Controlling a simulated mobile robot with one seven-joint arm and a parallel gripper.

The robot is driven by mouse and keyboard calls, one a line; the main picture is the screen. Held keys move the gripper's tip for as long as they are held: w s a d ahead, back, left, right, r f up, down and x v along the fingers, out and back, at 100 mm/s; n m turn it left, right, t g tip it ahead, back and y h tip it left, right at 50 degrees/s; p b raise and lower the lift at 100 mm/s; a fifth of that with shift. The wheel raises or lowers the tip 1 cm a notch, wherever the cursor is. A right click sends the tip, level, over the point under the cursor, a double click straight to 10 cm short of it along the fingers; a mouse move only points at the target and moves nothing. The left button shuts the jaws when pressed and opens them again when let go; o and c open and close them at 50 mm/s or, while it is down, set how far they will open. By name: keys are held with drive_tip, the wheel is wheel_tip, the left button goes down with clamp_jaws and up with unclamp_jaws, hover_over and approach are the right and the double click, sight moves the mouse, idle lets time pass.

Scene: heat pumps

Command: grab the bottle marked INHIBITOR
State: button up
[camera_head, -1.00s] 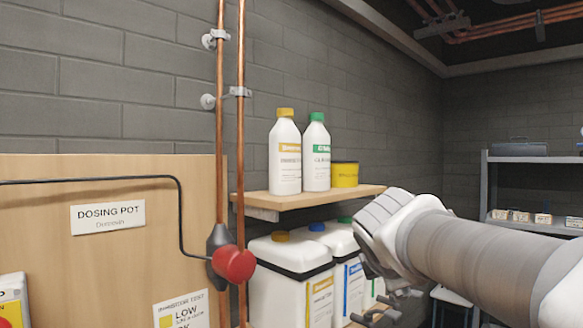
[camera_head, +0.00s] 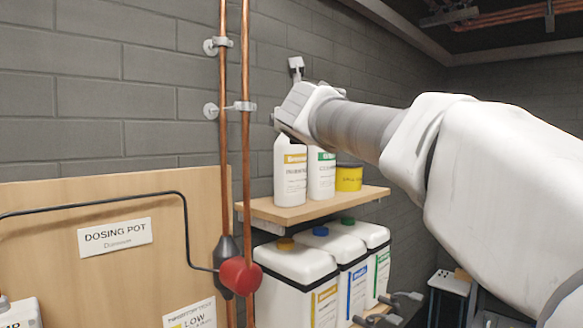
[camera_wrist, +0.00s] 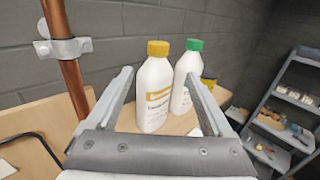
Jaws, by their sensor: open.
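A white bottle with a yellow cap and yellow label band (camera_head: 290,170) stands upright on the upper wooden shelf; its small print is too blurred to read for certain. A white bottle with a green label band (camera_head: 321,174) stands close on its right. In the wrist view the yellow-capped bottle (camera_wrist: 154,90) appears between the fingers of my open gripper (camera_wrist: 160,76), and the green-capped bottle (camera_wrist: 183,80) shows behind the right finger. No contact shows. In the head view my gripper (camera_head: 288,112) is at the bottles' top, hiding both caps; its fingers are mostly hidden.
A yellow tub (camera_head: 348,178) stands right of the bottles on the shelf (camera_head: 290,213). Vertical copper pipes (camera_head: 246,130) run close left of it. Large white canisters (camera_head: 295,262) stand below. A metal shelving unit (camera_wrist: 285,100) is at the right.

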drive_tip(key=shift+w+a+r+p, duration=0.15)
drive_tip(key=shift+w+p, duration=0.4)
drive_tip(key=shift+w, duration=1.3)
drive_tip(key=shift+w+a+r+p, duration=0.15)
drive_tip(key=shift+w+p, duration=0.35)
drive_tip(key=shift+w, duration=1.4)
drive_tip(key=shift+w+a+r+p, duration=0.15)
drive_tip(key=shift+w+p, duration=0.4)
drive_tip(key=shift+w, duration=1.3)
drive_tip(key=shift+w+a+f, duration=0.1)
drive_tip(key=shift+w+f, duration=0.1)
drive_tip(key=shift+w, duration=0.55)
drive_tip(key=shift+c, duration=0.3)
clamp_jaws()
drive_tip(key=shift+r, duration=0.15)
